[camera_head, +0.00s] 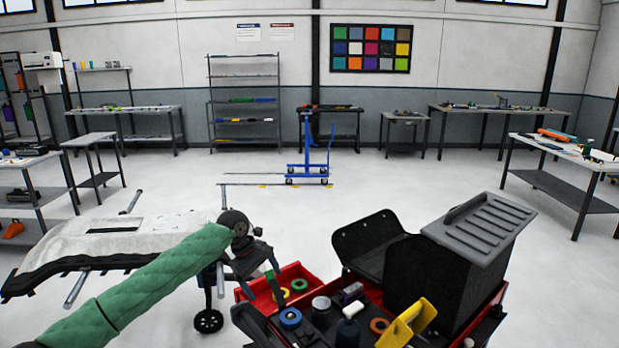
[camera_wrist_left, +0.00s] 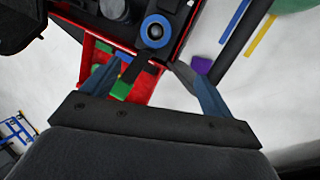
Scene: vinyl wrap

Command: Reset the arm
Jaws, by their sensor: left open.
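My left arm, in a green quilted sleeve (camera_head: 150,285), reaches in from the left in the head view. My left gripper (camera_head: 248,278) points down beside the open red drawer of the tool cart. In the left wrist view the blue-grey fingers of the left gripper (camera_wrist_left: 153,70) are spread, with nothing held between them. The red drawer (camera_wrist_left: 90,58) and a blue tape roll (camera_wrist_left: 155,30) lie beyond the fingertips. Whether the fingers touch the drawer cannot be told. My right gripper is not in view.
The red cart holds a blue tape roll (camera_head: 290,317), a yellow tool (camera_head: 407,325) and a black bin (camera_head: 440,270). A blue lift trolley (camera_head: 308,155) stands farther back. The middle floor is clear.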

